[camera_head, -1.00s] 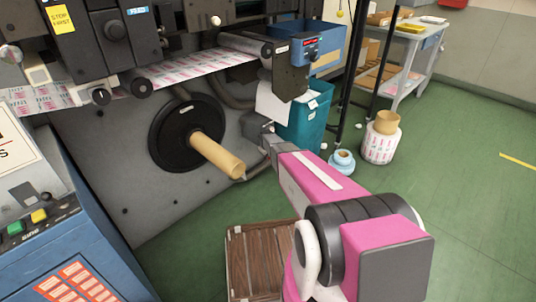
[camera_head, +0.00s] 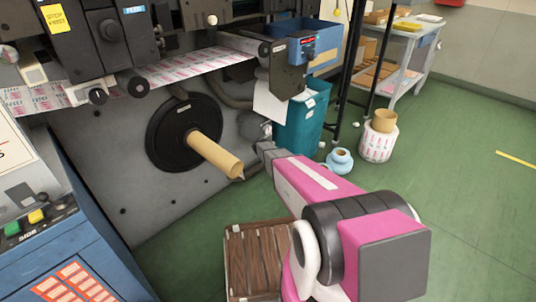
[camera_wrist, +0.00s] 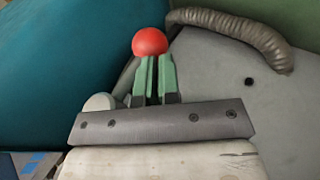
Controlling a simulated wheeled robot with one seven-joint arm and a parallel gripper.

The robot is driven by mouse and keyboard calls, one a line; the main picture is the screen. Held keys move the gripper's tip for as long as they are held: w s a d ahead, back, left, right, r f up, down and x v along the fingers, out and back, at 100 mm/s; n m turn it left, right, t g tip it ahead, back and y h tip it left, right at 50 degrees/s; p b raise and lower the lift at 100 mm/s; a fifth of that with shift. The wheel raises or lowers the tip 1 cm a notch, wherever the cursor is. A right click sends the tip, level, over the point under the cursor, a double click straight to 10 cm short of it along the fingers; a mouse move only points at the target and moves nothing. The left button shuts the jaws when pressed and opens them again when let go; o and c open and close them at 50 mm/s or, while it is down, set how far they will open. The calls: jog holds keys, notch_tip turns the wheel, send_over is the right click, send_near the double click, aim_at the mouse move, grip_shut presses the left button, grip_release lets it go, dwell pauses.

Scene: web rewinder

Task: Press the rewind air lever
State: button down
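A red ball knob (camera_wrist: 150,41), which looks like the air lever's end, shows in the wrist view just beyond my fingertips. My gripper (camera_wrist: 155,62) has its two green fingers almost together, with only a thin dark gap between them. The fingertips overlap the knob's lower edge in the picture; I cannot tell whether they touch it. The knob is not visible there.
A black disc (camera_head: 165,135) backs the core. A teal bin (camera_head: 300,125) stands just behind my gripper. A grey hose (camera_wrist: 235,25) curves at the right in the wrist view. A brown slatted crate (camera_head: 255,262) sits below my arm. Green floor is open at right.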

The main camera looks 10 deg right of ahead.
jog(key=shift+w+d+f, duration=0.6)
jog(key=shift+w+d, duration=0.05)
jog(key=shift+d, duration=0.25)
jog(key=shift+w+d+f, duration=0.15)
jog(key=shift+d+f, duration=0.05)
dwell(0.3)
jog(key=shift+a+r, duration=0.1)
jog(key=shift+a, duration=0.15)
jog(key=s+a+r, duration=0.5)
jog(key=s+a, duration=0.4)
jog(key=shift+a+r, duration=0.3)
jog(key=shift+r, duration=0.1)
jog(key=s+d+r+m+g+y, duration=0.1)
jog(key=s+r+m+g, duration=0.1)
jog(key=s+r, duration=0.4)
jog(key=s+d+r+m+g+y, duration=0.1)
jog(key=s+r, duration=0.6)
jog(key=s, duration=0.9)
jog(key=s+r+m+g+y, duration=0.2)
jog(key=s+r, duration=0.4)
jog(key=s, duration=0.5)
jog(key=shift+s+d+r+m+g+y, duration=0.3)
jog(key=shift+s+d+m+g+y, duration=0.1)
jog(key=shift+m+g, duration=0.55)
